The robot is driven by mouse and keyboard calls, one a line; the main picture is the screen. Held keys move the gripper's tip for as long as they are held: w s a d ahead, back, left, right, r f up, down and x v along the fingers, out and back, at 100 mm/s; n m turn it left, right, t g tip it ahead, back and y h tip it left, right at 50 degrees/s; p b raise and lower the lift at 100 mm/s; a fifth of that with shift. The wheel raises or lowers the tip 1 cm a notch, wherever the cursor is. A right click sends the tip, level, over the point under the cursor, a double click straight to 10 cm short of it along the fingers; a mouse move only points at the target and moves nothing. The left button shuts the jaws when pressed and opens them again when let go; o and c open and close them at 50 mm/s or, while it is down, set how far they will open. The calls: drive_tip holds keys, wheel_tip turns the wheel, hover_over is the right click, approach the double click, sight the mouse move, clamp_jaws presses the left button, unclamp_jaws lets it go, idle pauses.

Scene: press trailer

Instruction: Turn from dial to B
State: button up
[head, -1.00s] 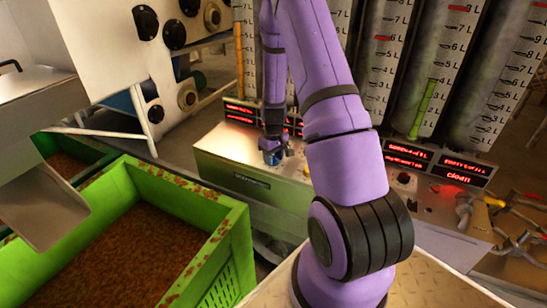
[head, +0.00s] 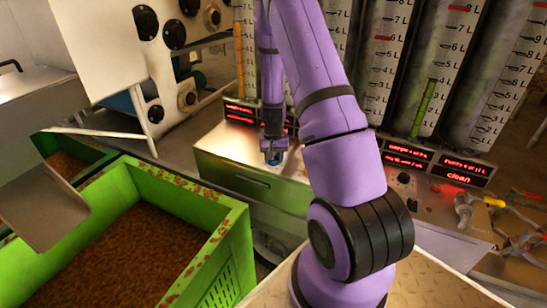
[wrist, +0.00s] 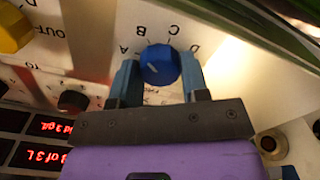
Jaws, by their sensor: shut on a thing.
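The blue dial (wrist: 160,65) sits on a pale panel (wrist: 235,50), with the letters A, B, C and D printed around it. The letters appear upside down in the wrist view. A small white mark shows on the dial's face, toward its lower left. My gripper (wrist: 158,75) has one blue finger on each side of the dial and is shut on it. In the head view my gripper (head: 273,157) is small, at the top of the long pale box, and hides the dial there. I cannot tell exactly which letter the mark indicates.
A yellow knob (wrist: 12,28) and a smaller dark knob (wrist: 72,100) are on the panel to the left. Red displays (head: 408,155) and measuring tubes (head: 430,70) stand behind. A green crate (head: 240,235) stands at the left. Tools (head: 465,210) lie at the right.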

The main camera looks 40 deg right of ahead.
drive_tip(key=shift+m, duration=0.6)
drive_tip(key=o, duration=0.9)
drive_tip(key=shift+r, duration=0.1)
wheel_tip(320, 180, up, 11)
drive_tip(key=shift+f, duration=0.2)
idle(0.4)
